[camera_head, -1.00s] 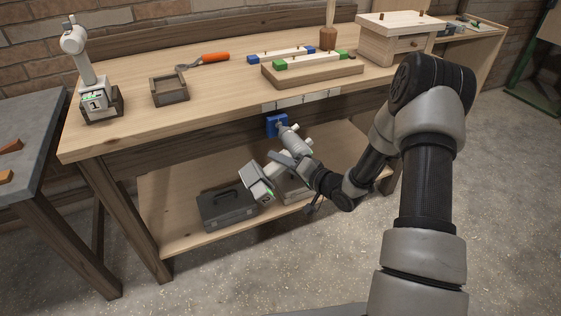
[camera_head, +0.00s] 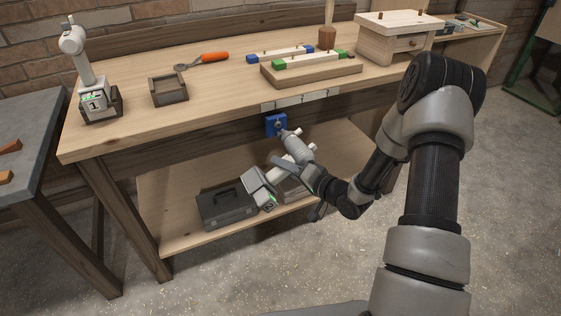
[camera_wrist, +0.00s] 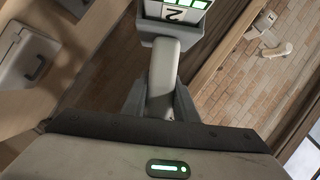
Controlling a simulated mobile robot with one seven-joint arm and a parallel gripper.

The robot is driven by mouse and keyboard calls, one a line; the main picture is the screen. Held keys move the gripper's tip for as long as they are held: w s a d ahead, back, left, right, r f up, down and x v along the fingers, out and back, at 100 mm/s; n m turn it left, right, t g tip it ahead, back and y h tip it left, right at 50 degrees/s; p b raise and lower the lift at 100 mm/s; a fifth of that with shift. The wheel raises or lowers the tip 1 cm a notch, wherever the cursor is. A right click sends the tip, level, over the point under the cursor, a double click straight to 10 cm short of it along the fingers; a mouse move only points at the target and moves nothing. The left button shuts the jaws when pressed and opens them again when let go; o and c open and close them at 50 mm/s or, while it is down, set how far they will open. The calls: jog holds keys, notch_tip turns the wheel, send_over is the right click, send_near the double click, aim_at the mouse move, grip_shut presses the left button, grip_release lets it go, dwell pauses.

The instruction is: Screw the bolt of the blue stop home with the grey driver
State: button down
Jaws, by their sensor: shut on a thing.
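The blue stop (camera_head: 271,123) sits on the bench's front apron, under the white numbered strip. A small round bolt head (camera_head: 281,127) shows on its face. My gripper (camera_head: 288,166) is shut on the handle of the grey driver (camera_head: 299,149), below and right of the stop. The driver's nose points up-left at the stop; I cannot tell whether its tip touches the bolt. Its base block (camera_head: 261,188) hangs lower left. In the wrist view the handle (camera_wrist: 163,75) lies between my fingers, with a "2" label and green lights (camera_wrist: 178,12) beyond.
A toolbox (camera_head: 226,207) stands on the lower shelf (camera_head: 165,215), near the driver's base. Another driver (camera_head: 92,85), marked 1, stands in a holder on the bench top. An open wooden box (camera_head: 169,90) and an orange-handled wrench (camera_head: 214,57) lie nearby.

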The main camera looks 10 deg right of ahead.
jog(key=d, duration=0.2)
jog(key=s+d, duration=0.1)
jog(key=d, duration=0.5)
jog(key=shift+s+r+p, duration=0.1)
jog(key=shift+s+p, duration=0.2)
